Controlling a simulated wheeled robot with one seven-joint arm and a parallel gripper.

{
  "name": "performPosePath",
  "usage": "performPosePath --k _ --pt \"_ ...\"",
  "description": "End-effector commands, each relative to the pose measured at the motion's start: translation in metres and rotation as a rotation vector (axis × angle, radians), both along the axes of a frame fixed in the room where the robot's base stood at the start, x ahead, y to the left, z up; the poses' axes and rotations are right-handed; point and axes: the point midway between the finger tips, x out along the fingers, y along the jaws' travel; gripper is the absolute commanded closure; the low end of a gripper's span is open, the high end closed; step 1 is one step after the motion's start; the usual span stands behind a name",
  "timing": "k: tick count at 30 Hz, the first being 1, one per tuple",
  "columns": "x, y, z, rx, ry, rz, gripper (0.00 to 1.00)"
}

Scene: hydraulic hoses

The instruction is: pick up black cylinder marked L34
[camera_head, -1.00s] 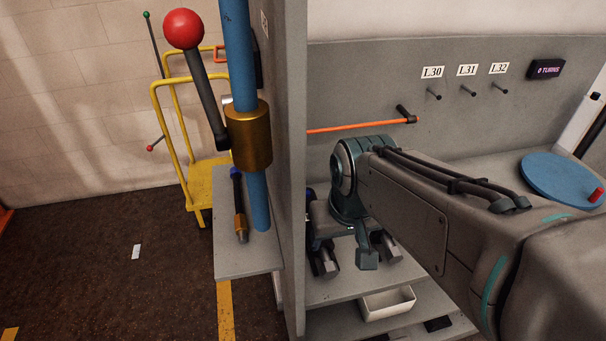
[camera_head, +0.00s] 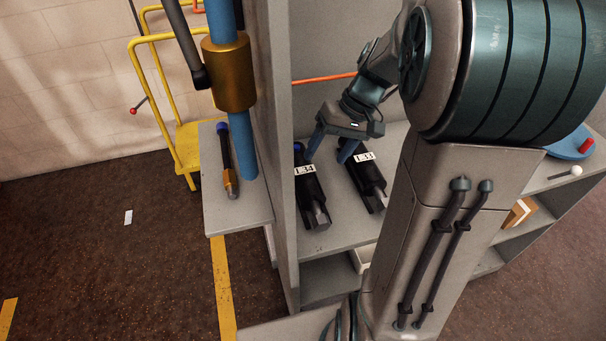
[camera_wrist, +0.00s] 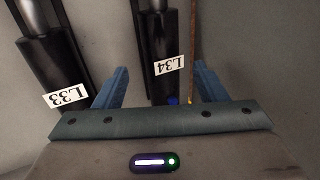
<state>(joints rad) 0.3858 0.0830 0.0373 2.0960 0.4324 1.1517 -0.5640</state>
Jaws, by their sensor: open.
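The black cylinder marked L34 (camera_head: 312,198) lies on the grey shelf with its rod end toward the front, close to the upright panel. Its white label faces up. In the wrist view the L34 cylinder (camera_wrist: 159,45) shows between my gripper's two blue fingers, upside down to the camera. My gripper (camera_head: 330,150) is open and empty, above the back part of the cylinders. In the wrist view my gripper (camera_wrist: 158,88) has its left finger between L33 and L34. A second black cylinder marked L33 (camera_head: 367,180) lies beside L34, to its right. Contact with L34 cannot be told.
The grey upright panel (camera_head: 278,150) stands close to the left of L34. An orange rod (camera_head: 325,79) runs behind the gripper. A white bin sits below.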

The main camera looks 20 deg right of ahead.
Motion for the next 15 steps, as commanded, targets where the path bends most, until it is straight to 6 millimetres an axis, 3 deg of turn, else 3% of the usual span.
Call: performPosePath --k 3,15 --pt "-0.001 0.009 -0.021 0.001 0.004 0.002 0.35" --pt "0.002 0.027 -0.058 0.000 0.006 0.002 0.35"
